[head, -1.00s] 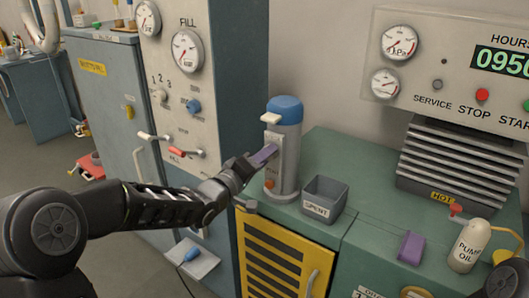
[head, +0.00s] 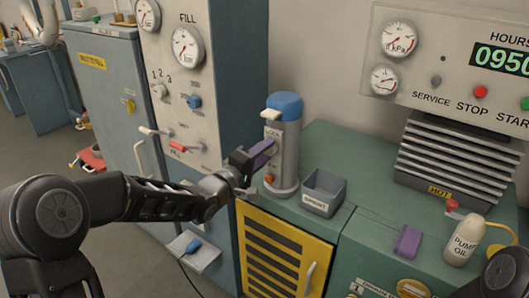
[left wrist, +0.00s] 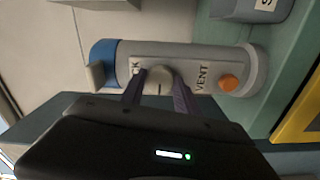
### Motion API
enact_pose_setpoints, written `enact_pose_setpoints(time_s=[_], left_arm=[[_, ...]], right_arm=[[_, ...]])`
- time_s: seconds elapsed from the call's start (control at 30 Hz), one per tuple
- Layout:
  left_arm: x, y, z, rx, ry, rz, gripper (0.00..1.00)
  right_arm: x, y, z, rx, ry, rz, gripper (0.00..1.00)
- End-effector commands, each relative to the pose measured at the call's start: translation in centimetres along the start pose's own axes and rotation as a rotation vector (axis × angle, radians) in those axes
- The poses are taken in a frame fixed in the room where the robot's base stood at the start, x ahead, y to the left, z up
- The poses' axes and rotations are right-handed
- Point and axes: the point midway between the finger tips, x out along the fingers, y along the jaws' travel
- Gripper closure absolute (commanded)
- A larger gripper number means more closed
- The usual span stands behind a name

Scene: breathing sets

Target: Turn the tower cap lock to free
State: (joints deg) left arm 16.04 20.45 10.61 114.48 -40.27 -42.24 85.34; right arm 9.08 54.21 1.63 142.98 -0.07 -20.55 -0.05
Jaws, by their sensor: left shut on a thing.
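The grey tower (head: 286,160) stands upright on the green bench, with a blue cap (head: 284,106) and a cream tab (head: 270,117) at its top. In the left wrist view it lies sideways, with its blue cap (left wrist: 103,52) at left. A round grey knob (left wrist: 159,79) with a dark line sits on its face panel, between partly covered lock lettering and the word VENT. My left gripper (head: 268,148) is shut on this knob, one finger on each side; the left wrist view shows both fingers (left wrist: 157,92). An orange button (left wrist: 229,83) is beyond VENT. My right gripper is out of view.
A grey open bin (head: 324,193) stands right of the tower. A purple block (head: 407,241) and a pump oil bottle (head: 466,241) are further right. The gauge cabinet (head: 205,90) rises close left of the tower; the yellow vented door (head: 283,262) is below.

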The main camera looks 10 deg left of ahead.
Motion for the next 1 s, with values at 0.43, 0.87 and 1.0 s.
enact_pose_setpoints(time_s=[0.43,0.87,1.0], left_arm=[[0.0,0.0,0.0,0.0,0.0,-0.001,0.41],[-3.4,-0.1,-0.1,0.001,0.003,-0.001,0.41],[-5.8,-0.1,-0.1,0.002,0.003,-0.002,0.41]], right_arm=[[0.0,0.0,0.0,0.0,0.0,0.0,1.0],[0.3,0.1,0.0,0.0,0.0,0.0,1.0],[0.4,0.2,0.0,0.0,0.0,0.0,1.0]])
